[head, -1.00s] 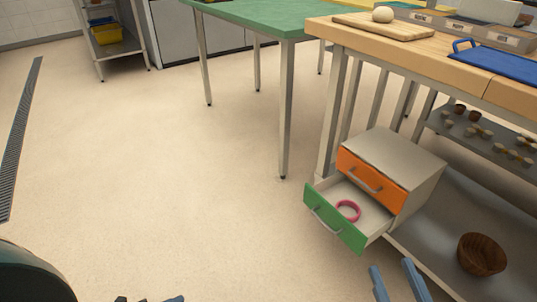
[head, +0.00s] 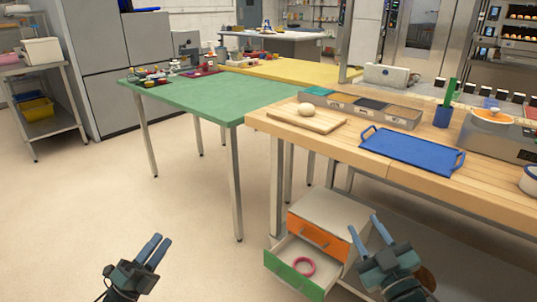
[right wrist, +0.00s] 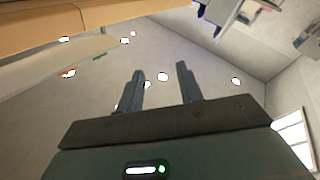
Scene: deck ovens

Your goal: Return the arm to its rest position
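My left gripper (head: 162,238) is at the lower left of the head view, over bare floor, with its two fingers apart and nothing between them. My right gripper (head: 364,221) is at the lower right, in front of the worktable's lower shelf and just right of the small drawer unit. Its fingers are apart and empty. The right wrist view also shows the right gripper's fingers (right wrist: 162,72) spread, pointing up toward the ceiling.
The drawer unit (head: 335,208) has its green drawer (head: 292,277) pulled open with a pink ring (head: 304,266) inside. A green table (head: 220,98) stands behind. Floor at left is clear.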

